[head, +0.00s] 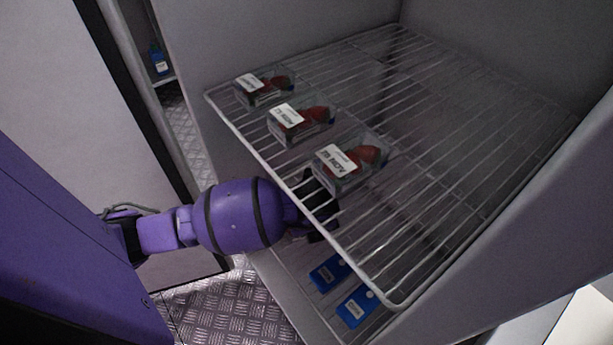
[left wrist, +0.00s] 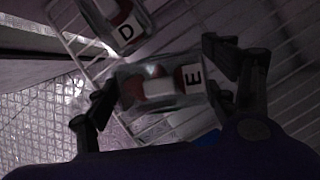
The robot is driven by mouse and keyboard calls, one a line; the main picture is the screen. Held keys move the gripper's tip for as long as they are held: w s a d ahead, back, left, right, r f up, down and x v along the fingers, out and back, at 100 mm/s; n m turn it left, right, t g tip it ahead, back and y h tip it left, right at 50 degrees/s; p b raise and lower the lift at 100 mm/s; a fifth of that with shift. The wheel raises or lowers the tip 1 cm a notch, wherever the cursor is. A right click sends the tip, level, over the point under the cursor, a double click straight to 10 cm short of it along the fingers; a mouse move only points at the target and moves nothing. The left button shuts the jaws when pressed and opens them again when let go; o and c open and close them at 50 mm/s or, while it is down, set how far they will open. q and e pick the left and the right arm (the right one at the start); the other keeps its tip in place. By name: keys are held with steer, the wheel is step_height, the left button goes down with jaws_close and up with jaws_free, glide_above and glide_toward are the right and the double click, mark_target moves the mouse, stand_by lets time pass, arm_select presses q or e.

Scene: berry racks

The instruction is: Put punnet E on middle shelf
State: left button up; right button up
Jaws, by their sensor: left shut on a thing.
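Punnet E (left wrist: 150,90), a clear box of red berries with a white label marked E, sits between the two fingers of my left gripper (left wrist: 162,78) in the left wrist view. The gripper is shut on it. In the head view my left gripper (head: 319,208) is dark and partly hidden, reaching in below the front edge of the upper wire shelf (head: 440,190). I cannot make out punnet E there. Punnet D (left wrist: 118,22) is beside punnet E, at upper left in the left wrist view, over shelf wires. My right gripper is not in view.
Three labelled berry punnets stand in a row along the left part of the upper shelf: far (head: 264,88), middle (head: 302,122) and near (head: 350,160). Blue tags (head: 328,273) (head: 355,306) show lower down. Cabinet walls enclose the shelves; the upper shelf's right part is bare.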

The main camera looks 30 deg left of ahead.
arm_select(q)
steer(key=shift+f, duration=0.2)
steer(key=o, duration=1.2)
